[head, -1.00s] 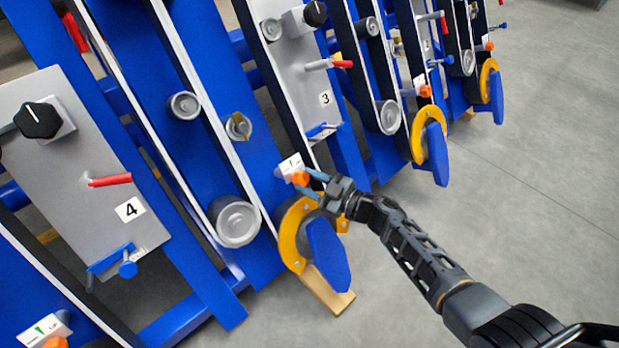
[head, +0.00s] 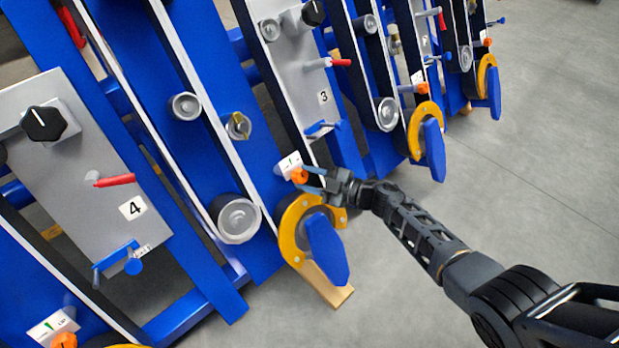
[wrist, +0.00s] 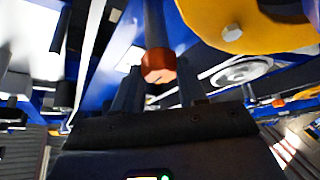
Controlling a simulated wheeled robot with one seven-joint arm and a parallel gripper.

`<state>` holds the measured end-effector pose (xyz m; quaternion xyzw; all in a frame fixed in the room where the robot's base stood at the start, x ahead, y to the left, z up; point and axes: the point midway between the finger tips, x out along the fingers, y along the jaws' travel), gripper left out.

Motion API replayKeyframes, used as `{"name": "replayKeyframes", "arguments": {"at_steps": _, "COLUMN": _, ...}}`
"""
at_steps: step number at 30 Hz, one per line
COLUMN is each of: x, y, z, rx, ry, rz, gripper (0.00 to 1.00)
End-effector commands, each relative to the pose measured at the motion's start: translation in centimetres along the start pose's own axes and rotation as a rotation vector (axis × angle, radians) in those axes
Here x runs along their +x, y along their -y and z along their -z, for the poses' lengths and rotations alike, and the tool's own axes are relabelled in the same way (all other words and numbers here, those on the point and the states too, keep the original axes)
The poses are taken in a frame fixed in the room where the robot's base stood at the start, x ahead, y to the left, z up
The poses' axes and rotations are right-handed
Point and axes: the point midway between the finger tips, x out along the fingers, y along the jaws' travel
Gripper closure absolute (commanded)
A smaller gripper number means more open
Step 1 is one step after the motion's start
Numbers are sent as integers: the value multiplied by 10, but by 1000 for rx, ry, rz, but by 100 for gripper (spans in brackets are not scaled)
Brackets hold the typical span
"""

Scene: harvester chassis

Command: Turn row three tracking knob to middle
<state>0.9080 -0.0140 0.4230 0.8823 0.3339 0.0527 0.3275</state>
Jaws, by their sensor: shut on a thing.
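The row three tracking knob (head: 299,175) is a small orange knob in front of a white label plate (head: 287,165), at the lower end of the row unit with the "3" plate (head: 324,97). My gripper (head: 306,180) reaches it from the right, with one finger above and one below, and is shut on it. In the wrist view the orange-red knob (wrist: 158,65) sits between my dark fingers (wrist: 156,88). The pointer mark on the label is too small to read, so I cannot tell the knob's setting.
Row four's panel (head: 85,170) has a black knob (head: 44,123) and a red-handled lever (head: 114,181). More row units stand at the back right. Grey floor (head: 480,230) is open to the right.

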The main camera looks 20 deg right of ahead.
Motion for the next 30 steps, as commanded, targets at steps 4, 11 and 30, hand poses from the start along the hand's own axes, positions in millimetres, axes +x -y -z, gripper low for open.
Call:
{"name": "replayKeyframes", "arguments": {"at_steps": 4, "x": 0, "y": 0, "z": 0, "rx": 0, "ry": -1, "rz": 0, "gripper": 50}}
{"name": "replayKeyframes", "arguments": {"at_steps": 11, "x": 0, "y": 0, "z": 0, "rx": 1, "ry": 0, "rz": 0, "gripper": 33}}
{"name": "replayKeyframes", "arguments": {"at_steps": 30, "x": -62, "y": -3, "z": 2, "rx": 3, "ry": 2, "rz": -4, "gripper": 33}}
